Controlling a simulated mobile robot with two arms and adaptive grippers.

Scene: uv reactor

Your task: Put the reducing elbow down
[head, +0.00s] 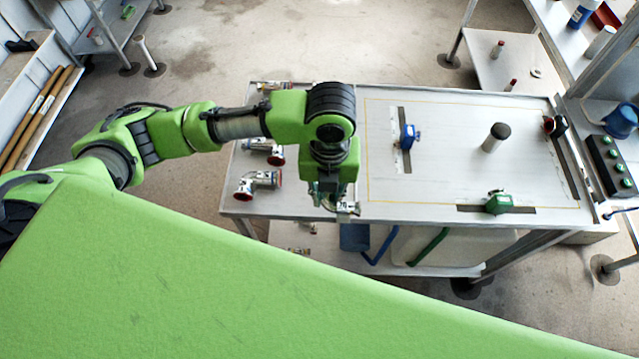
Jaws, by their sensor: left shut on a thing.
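My left gripper (335,203) points down over the table's front edge, left of the yellow outlined area. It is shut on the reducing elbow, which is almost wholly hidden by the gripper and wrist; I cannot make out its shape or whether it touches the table. The grey metal table (300,208) lies under the gripper. My right gripper is not in view.
Silver pipe fittings with red ends, one in front (258,184) and one behind it (263,148), lie left of the gripper. A blue clamp (409,136), a dark-capped cylinder (495,137) and a green clamp (498,203) stand to the right. Bare tabletop lies between.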

